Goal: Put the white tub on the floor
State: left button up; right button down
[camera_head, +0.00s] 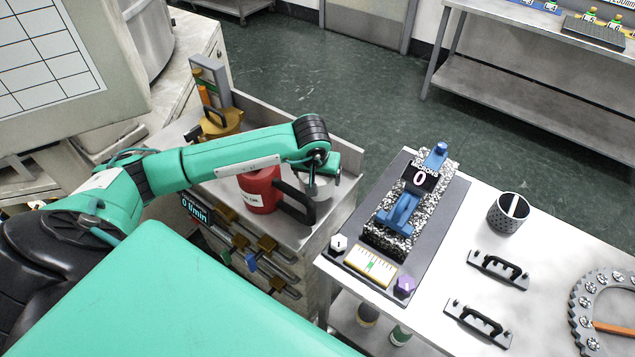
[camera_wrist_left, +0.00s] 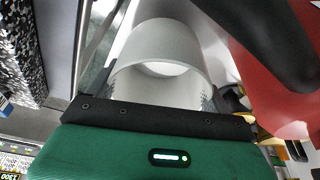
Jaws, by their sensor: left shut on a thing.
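The white tub (camera_head: 322,187) is at the right end of the steel bench top, partly hidden behind my left gripper and a black handle. In the left wrist view the white tub (camera_wrist_left: 165,42) is upright between the fingers, its rounded wall and open inside showing. My left gripper (camera_head: 318,172) is shut on it from above; it also shows in the left wrist view (camera_wrist_left: 160,95). I cannot tell whether the tub touches the bench. My right gripper is not in view.
A red can (camera_head: 258,190) with a black handle stands close beside the tub. A white table (camera_head: 450,260) with a gauge stand (camera_head: 405,205), a dark mesh cup (camera_head: 507,213) and black handles is to the right. Green floor (camera_head: 330,85) is open behind the bench.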

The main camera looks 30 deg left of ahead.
aim_at(317, 180)
pick_arm(q)
jog(key=shift+s+f+p, duration=0.1)
jog(key=shift+f+p, duration=0.2)
jog(key=shift+f, duration=1.5)
jog(key=shift+f, duration=0.15)
jog(key=o, duration=0.9)
